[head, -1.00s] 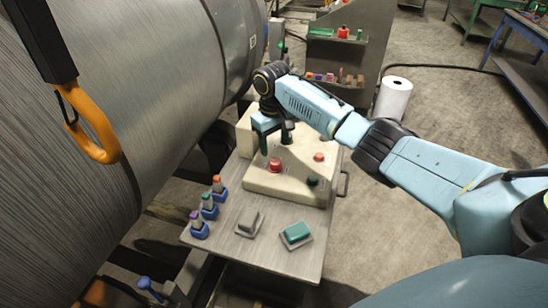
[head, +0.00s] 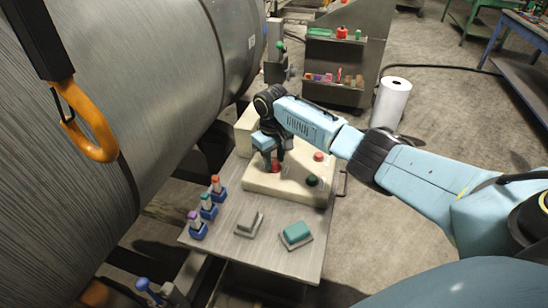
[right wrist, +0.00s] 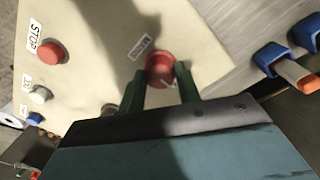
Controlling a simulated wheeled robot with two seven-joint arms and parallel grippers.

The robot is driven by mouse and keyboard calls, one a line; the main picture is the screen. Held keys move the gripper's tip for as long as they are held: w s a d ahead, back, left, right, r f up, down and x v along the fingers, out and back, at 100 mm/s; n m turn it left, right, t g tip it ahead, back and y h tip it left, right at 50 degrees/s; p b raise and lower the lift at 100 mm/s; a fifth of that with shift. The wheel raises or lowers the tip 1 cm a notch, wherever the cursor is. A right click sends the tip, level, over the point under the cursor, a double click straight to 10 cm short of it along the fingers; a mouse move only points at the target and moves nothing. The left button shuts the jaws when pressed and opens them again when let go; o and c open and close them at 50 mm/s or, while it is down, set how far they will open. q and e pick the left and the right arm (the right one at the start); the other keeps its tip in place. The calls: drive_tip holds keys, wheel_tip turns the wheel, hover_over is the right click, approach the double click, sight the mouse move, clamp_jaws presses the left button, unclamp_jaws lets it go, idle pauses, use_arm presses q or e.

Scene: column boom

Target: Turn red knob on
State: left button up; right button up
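The red knob (head: 276,167) sits on the cream control box (head: 262,186) on the metal table. In the head view my right gripper (head: 272,160) is over it and partly hides it. In the right wrist view the red knob (right wrist: 160,68) has a small white mark and a label beside it. The green fingers of my right gripper (right wrist: 160,80) stand on either side of the knob, apart, with their tips close to it. I cannot tell whether they touch it. My left gripper is not in view.
A red button (right wrist: 52,53) labelled STOP and a pale button (right wrist: 40,95) share the box face. Several blue-based holders (head: 197,228) and a teal block (head: 296,232) are on the table.

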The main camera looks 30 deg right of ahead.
drive_tip(key=shift+c, duration=1.2)
drive_tip(key=m+p, duration=0.1)
drive_tip(key=p, duration=0.1)
drive_tip(key=m+p, duration=0.2)
drive_tip(key=shift+r, duration=0.25)
drive_tip(key=m+p, duration=0.2)
drive_tip(key=m, duration=0.1)
drive_tip(key=shift+f+m, duration=0.1)
drive_tip(key=shift+m, duration=0.3)
drive_tip(key=m+p, duration=0.1)
drive_tip(key=m, duration=0.1)
drive_tip(key=shift+m, duration=0.3)
drive_tip(key=m+p, duration=0.1)
drive_tip(key=m, duration=0.1)
drive_tip(key=shift+w+m, duration=0.1)
drive_tip(key=shift+m, duration=0.3)
drive_tip(key=m, duration=0.5)
drive_tip(key=shift+d+m+p, duration=0.1)
drive_tip(key=shift+m+p, duration=0.2)
